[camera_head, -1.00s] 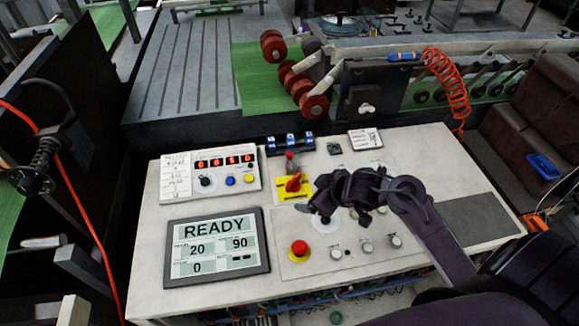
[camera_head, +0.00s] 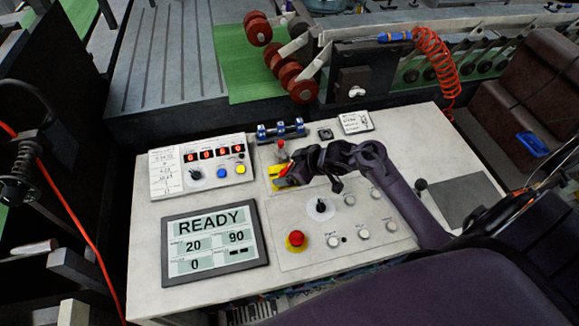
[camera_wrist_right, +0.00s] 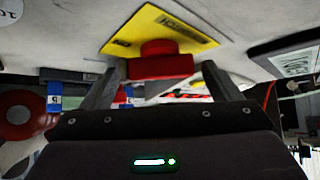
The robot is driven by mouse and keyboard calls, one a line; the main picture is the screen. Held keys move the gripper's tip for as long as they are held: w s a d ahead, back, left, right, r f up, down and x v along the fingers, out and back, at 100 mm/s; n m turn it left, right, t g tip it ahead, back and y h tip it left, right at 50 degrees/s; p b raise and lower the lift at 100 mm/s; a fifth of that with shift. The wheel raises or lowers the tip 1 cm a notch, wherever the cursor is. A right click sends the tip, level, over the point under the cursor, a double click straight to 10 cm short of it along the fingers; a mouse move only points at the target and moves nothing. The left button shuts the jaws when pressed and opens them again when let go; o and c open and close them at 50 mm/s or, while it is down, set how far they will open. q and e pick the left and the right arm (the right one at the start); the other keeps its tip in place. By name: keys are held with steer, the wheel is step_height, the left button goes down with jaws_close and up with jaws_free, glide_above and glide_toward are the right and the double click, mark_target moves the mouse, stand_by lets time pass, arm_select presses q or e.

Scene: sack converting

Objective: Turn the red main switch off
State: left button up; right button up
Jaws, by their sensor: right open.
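The red main switch (camera_wrist_right: 162,62) sits on a yellow plate (camera_wrist_right: 160,32) on the white control panel. In the right wrist view it lies between the two spread fingers of my right gripper (camera_wrist_right: 155,85), and the picture shows no clear grip on it. In the head view my right gripper (camera_head: 284,178) is over the switch and hides most of it; part of the yellow plate (camera_head: 275,171) shows at its left. My left gripper does not show.
A display (camera_head: 215,241) reads READY. A red mushroom button (camera_head: 296,239) on a yellow ring, a black selector knob (camera_head: 320,206) and several pale buttons are close by. A counter box (camera_head: 209,166) is left of the switch. A coiled orange hose (camera_head: 434,55) hangs behind.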

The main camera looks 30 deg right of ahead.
steer(key=shift+s, duration=0.1)
steer(key=shift+c, duration=0.4)
steer(key=c, duration=0.9)
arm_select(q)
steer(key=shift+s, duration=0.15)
